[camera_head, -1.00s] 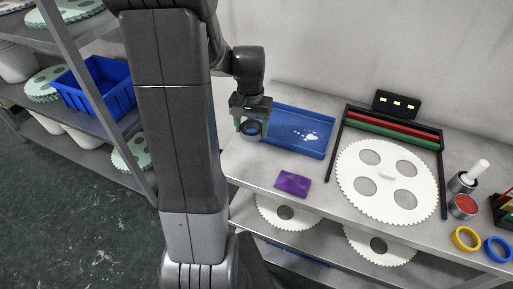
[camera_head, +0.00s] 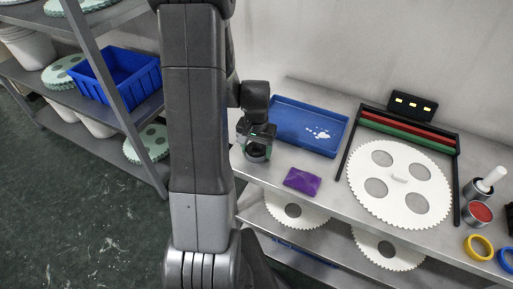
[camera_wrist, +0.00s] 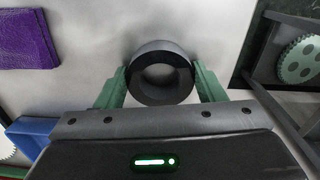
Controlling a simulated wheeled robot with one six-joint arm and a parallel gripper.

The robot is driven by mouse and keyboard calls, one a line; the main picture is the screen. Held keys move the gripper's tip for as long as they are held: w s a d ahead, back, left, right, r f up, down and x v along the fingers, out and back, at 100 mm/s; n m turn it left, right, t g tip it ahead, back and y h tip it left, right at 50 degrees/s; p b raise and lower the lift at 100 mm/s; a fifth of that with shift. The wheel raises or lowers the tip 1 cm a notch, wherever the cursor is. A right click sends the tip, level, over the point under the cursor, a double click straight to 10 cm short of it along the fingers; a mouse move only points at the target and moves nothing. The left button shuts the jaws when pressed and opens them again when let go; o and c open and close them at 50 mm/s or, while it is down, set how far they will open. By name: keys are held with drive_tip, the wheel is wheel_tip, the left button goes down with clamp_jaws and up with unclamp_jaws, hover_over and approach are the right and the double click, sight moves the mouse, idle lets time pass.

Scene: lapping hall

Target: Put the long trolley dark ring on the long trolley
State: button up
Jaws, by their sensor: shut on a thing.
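My gripper (camera_head: 257,152) is shut on a dark ring (camera_wrist: 160,50). In the wrist view the green fingers grip the ring from its left and right sides, and its hole faces the camera. In the head view the ring is small and dark under my gripper, at the left end of a grey metal bench (camera_head: 262,176), left of the blue tray. I cannot tell whether the ring touches the surface. The bench has a lower shelf; I cannot tell whether it is the long trolley. No other thing is clearly a long trolley.
The blue tray (camera_head: 300,122) and a purple pad (camera_head: 302,181) lie near my gripper. A white toothed disc (camera_head: 400,184) with holes lies further right, near a yellow ring (camera_head: 478,247). A rack with a blue bin (camera_head: 120,82) stands left. Green floor (camera_head: 90,225) lies clear in front.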

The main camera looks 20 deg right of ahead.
drive_tip(key=shift+f, duration=0.2)
drive_tip(key=o, duration=1.1)
drive_tip(key=shift+r, duration=0.1)
wheel_tip(320, 180, up, 12)
drive_tip(key=shift+r, duration=0.15)
